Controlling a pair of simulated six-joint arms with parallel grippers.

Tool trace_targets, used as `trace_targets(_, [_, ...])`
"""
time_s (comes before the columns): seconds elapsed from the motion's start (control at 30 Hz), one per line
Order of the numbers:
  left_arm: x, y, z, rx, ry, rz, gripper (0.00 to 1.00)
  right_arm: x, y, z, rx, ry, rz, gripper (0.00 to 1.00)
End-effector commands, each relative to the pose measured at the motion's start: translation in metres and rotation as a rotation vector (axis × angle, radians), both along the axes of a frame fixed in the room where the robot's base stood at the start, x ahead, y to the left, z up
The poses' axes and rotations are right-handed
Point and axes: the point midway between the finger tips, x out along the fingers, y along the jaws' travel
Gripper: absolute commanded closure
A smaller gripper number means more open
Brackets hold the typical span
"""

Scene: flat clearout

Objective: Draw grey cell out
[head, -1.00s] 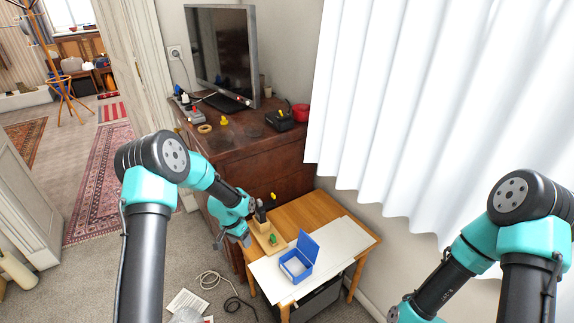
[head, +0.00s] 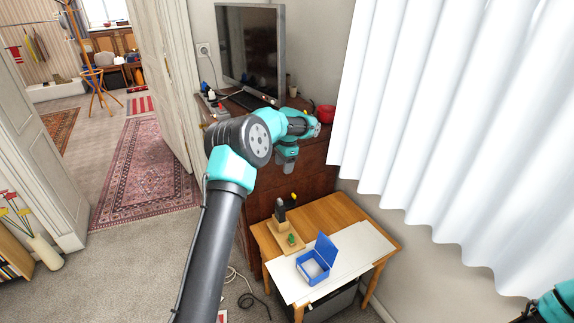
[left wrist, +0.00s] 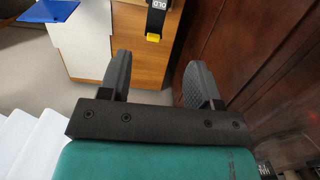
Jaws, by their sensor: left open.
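I cannot pick out the grey cell with certainty. A small dark grey upright piece (head: 280,211) stands on a wooden block (head: 284,226) on the small table, with a green piece (head: 291,240) in front of it. My left gripper (head: 288,167) hangs in front of the dark dresser, above the table's back left. In the left wrist view its two dark fingers (left wrist: 157,70) are apart with nothing between them. My right gripper is out of view.
A blue open box (head: 313,267) with its lid up sits on the white board (head: 350,254) on the table (head: 338,211). The dresser (head: 318,170) carries a television (head: 250,50) and a red bowl (head: 325,114); my arm hides part of its top. A white curtain hangs at right.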

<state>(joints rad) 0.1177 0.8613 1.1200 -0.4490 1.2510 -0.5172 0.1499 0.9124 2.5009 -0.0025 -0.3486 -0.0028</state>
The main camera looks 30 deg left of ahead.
Motion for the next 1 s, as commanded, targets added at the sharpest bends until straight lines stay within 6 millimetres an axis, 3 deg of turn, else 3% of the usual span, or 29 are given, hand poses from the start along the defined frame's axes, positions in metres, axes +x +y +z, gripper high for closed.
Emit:
trace_targets(0.27, [-0.002, 0.001, -0.014, 0.0, 0.001, 0.0, 0.43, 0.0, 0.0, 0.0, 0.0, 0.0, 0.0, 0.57])
trace_targets(1.0, [-0.013, 0.008, -0.125, -0.001, 0.002, 0.0, 0.43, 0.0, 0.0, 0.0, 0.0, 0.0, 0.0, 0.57])
